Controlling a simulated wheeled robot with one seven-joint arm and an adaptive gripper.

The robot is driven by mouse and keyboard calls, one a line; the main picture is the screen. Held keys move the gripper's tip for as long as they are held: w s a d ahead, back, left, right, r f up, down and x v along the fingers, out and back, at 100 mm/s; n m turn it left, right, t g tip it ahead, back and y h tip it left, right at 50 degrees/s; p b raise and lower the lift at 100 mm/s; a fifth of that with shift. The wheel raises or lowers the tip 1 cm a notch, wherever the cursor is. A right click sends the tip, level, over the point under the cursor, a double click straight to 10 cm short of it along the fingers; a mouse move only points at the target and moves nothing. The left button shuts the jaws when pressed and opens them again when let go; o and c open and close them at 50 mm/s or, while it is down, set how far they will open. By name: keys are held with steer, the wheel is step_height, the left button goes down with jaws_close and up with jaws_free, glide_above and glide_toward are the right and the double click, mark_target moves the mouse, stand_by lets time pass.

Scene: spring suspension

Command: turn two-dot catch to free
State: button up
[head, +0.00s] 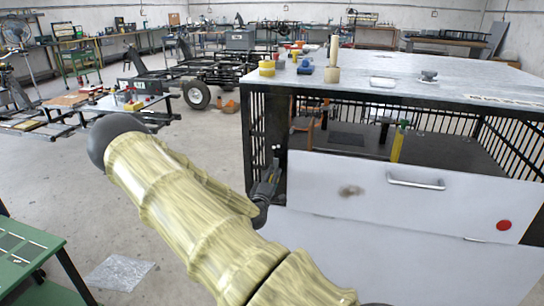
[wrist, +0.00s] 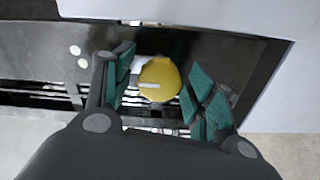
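The two-dot catch shows in the wrist view as a round yellow knob (wrist: 157,80) with a white line across its face, the line lying about level in the picture. Two white dots (wrist: 79,56) mark the dark plate to its left. My gripper (wrist: 162,76) is open, its green-padded fingers on either side of the knob with gaps to it. In the head view my gripper (head: 266,188) is at the dark left front post of the workbench, beside the white front panel. The knob is hidden there.
The metal-topped bench (head: 440,85) has barred sides and a white front panel (head: 350,190) with a handle (head: 416,183) and a red disc (head: 504,225). Small coloured parts stand on its top. A green table (head: 30,260) is at lower left. Open floor lies between.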

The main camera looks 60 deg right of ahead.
steer(key=shift+s, duration=0.15)
steer(key=v, duration=1.2)
steer(key=shift+d, duration=0.1)
stand_by(0.3)
steer(key=s+a+f+g+y+p, duration=0.15)
steer(key=s+a+f+y, duration=0.25)
steer(key=a+f, duration=0.55)
steer(key=s+a+f+y+p, duration=0.2)
steer(key=s+a+f+y, duration=0.25)
steer(key=a+f, duration=0.5)
steer(key=s+a+f+g+y+p, duration=0.1)
steer(key=s+a+y, duration=0.3)
steer(key=a, duration=0.9)
steer(key=s+a+f+m+g+y+p, duration=0.1)
steer(key=s+a+y, duration=0.4)
steer(key=s+a, duration=0.5)
steer(key=a+f+g+p, duration=0.1)
steer(key=a+f+g, duration=0.1)
steer(key=a, duration=0.2)
steer(key=shift+m, duration=0.3)
